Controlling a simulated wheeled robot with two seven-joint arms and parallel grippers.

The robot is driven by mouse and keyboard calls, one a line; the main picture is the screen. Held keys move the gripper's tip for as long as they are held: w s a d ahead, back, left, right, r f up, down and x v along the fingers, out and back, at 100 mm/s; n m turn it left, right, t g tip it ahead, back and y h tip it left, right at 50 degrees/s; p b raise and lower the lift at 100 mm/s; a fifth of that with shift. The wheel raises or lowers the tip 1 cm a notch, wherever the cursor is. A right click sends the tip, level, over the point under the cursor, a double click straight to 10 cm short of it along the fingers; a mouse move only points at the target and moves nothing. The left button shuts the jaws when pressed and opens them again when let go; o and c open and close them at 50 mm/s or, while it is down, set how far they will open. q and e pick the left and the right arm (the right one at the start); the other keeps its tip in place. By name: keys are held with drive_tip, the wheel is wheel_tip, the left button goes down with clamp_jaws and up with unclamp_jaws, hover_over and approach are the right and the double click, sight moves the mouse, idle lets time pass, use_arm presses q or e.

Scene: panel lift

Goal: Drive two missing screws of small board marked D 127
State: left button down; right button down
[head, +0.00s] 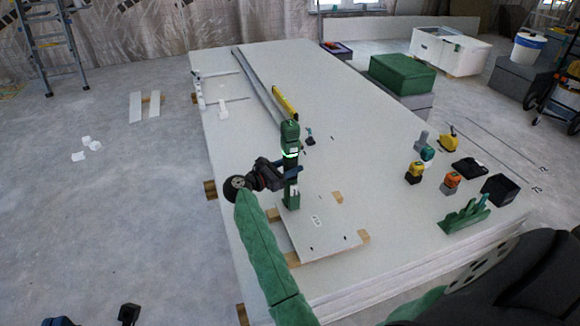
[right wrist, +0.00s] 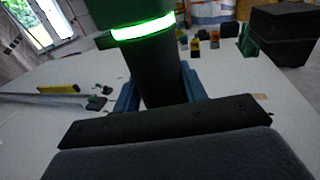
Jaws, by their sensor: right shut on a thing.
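The small board (head: 325,238) lies on wooden blocks on the large panel stack. It bears a small mark (head: 316,219), too small to read surely, and a few dark spots. My right gripper (head: 292,172) is shut on an upright green and black screwdriver (head: 290,140) with a glowing green ring. The tool's lower end is at the board's far left part; I cannot tell whether it touches. In the right wrist view the dark shaft (right wrist: 160,75) stands between the blue fingers. No loose screw can be made out.
On the large panel (head: 350,130), a yellow level (head: 285,102) lies beyond the tool. Several small power tools, a black bin (head: 500,190) and a green rack (head: 464,216) stand at the right. The panel's middle is largely clear.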

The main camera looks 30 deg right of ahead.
sight(290, 155)
idle(0.5)
drive_tip(key=shift+r+p, duration=0.75)
drive_tip(key=shift+r, duration=1.55)
